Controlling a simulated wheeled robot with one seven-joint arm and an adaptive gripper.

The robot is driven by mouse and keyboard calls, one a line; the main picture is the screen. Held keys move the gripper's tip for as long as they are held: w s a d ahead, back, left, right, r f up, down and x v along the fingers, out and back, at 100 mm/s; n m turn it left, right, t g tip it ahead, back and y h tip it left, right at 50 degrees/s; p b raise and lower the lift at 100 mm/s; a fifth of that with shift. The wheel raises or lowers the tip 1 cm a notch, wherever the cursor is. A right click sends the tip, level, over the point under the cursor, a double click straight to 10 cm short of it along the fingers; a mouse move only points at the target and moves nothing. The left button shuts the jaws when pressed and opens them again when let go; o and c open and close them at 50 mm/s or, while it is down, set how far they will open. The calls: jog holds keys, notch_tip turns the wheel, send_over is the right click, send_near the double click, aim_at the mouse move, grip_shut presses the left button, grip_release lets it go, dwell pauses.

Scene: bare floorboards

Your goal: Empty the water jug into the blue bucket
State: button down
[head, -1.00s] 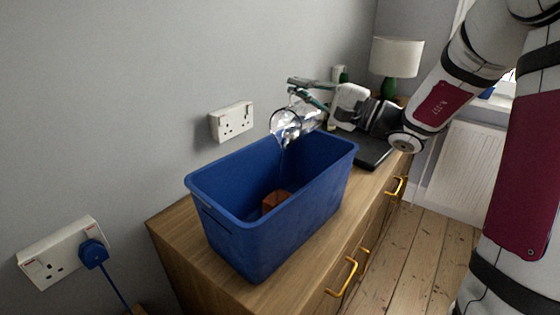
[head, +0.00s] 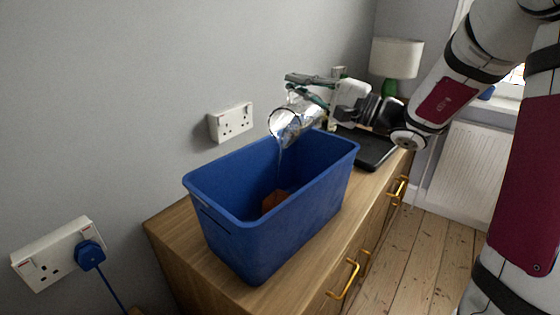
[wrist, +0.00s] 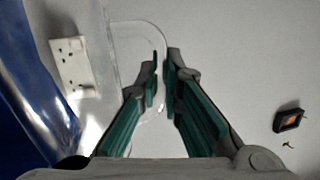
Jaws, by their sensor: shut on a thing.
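The clear water jug (head: 293,120) is tipped over the far part of the blue bucket (head: 272,232), its mouth facing left and down. A thin stream of water falls from its rim into the bucket. My gripper (head: 300,84) is shut on the jug's handle and holds it above the bucket's rim. In the wrist view my gripper (wrist: 162,62) has its green-padded fingers close together at the clear handle (wrist: 150,30), and the jug's body shows to the left. How much water is left in the jug is hard to tell.
The bucket stands on a wooden drawer unit (head: 178,233) against the wall. A brown block (head: 274,200) lies inside the bucket. A black tray (head: 368,148) and a lamp (head: 396,60) are behind. Wall sockets (head: 231,122) are close to the bucket.

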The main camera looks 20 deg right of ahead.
jog(key=shift+s+a+r+n+g+b, duration=0.15)
jog(key=shift+s+a+r+n+b, duration=0.25)
jog(key=shift+n+b, duration=0.45)
jog(key=shift+s+a+r+n+g+b, duration=0.2)
jog(key=shift+s+a+n+b, duration=0.35)
jog(key=shift+n+b, duration=0.3)
